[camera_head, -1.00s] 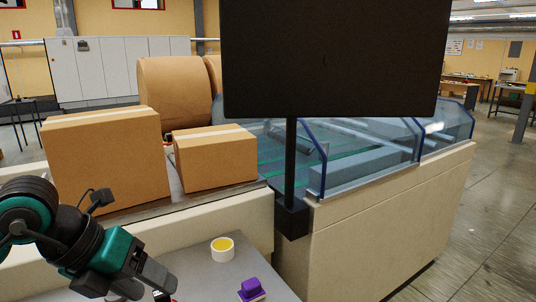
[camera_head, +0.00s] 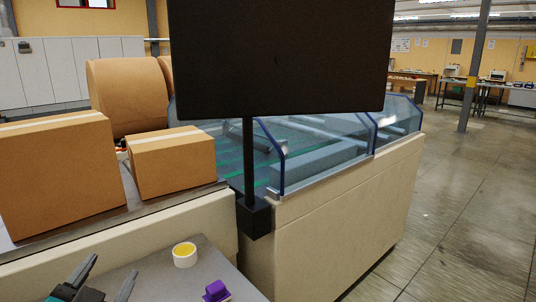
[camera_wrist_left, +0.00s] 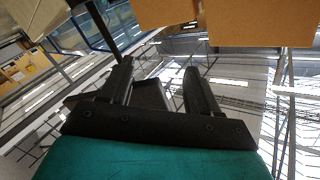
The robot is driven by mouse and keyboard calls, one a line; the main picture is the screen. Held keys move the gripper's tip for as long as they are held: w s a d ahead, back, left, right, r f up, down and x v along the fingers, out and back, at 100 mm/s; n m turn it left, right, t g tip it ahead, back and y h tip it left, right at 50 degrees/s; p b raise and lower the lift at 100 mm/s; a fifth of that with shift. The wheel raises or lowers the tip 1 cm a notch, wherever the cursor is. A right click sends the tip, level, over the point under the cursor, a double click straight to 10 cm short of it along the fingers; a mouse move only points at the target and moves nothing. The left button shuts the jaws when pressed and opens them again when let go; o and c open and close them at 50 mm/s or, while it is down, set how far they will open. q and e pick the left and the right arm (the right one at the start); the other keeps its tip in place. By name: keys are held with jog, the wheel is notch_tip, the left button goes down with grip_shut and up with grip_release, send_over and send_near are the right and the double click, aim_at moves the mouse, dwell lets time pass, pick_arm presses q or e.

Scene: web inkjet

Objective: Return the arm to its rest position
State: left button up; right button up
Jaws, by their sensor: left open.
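My left gripper (camera_head: 106,280) shows at the bottom left of the head view, low beside the grey table. Its two dark fingers are spread apart with nothing between them. In the left wrist view the same gripper (camera_wrist_left: 160,82) is open and empty, with cardboard boxes beyond its fingers. Most of the left arm is outside the head view. My right gripper is in neither view.
A yellow-and-white roll (camera_head: 185,254) and a purple object (camera_head: 216,291) sit on the grey table (camera_head: 150,278). Two cardboard boxes (camera_head: 58,175) (camera_head: 172,162) stand on the machine's ledge. A black monitor (camera_head: 280,55) stands in front. Open floor (camera_head: 465,215) lies right.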

pick_arm(q)
jog(key=s+d+f+n+g+h, duration=0.2)
jog(key=s+d+f+n+g, duration=0.15)
jog(key=s+f+g, duration=1.3)
jog(key=w+d+f+t+b, duration=0.1)
jog(key=w+d+f+t, duration=0.1)
jog(key=f+t, duration=0.3)
jog(key=w+d+f+m+t+h, duration=0.1)
jog(key=w+d+f+t, duration=0.1)
jog(key=f, duration=0.7)
jog(key=shift+w+f+t+h+b, duration=0.35)
jog(key=shift+w+t, duration=0.5)
jog(key=shift+t, duration=0.5)
